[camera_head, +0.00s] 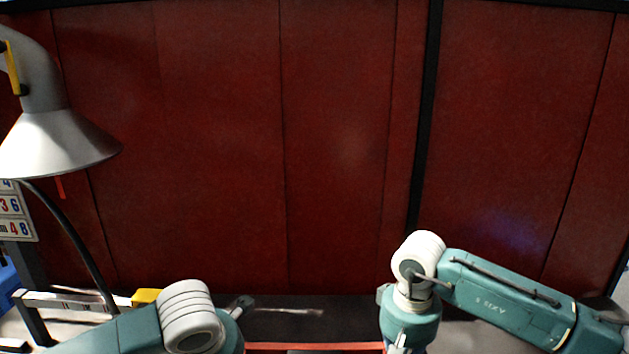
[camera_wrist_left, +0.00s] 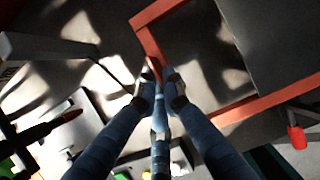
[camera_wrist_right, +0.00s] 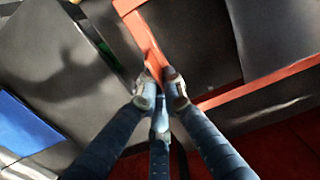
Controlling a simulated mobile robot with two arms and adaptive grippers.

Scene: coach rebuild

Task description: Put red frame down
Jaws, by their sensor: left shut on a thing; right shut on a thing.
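The red frame (camera_head: 315,347) shows in the head view as a thin red bar at the bottom edge, between my two arms. In the left wrist view, a corner and two sides of the red frame (camera_wrist_left: 240,108) show, and my left gripper (camera_wrist_left: 161,85) is shut on one side. In the right wrist view, another corner of the red frame (camera_wrist_right: 262,82) shows, and my right gripper (camera_wrist_right: 160,85) is shut on a side there. Both grippers' fingers are below the head view. I cannot tell whether the frame touches the surface under it.
A grey lamp (camera_head: 60,140) hangs at the left in the head view. A dark red panelled wall (camera_head: 280,150) fills the back. In the left wrist view, a small red object (camera_wrist_left: 297,137) is at the right. A blue object (camera_wrist_right: 28,128) lies left in the right wrist view.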

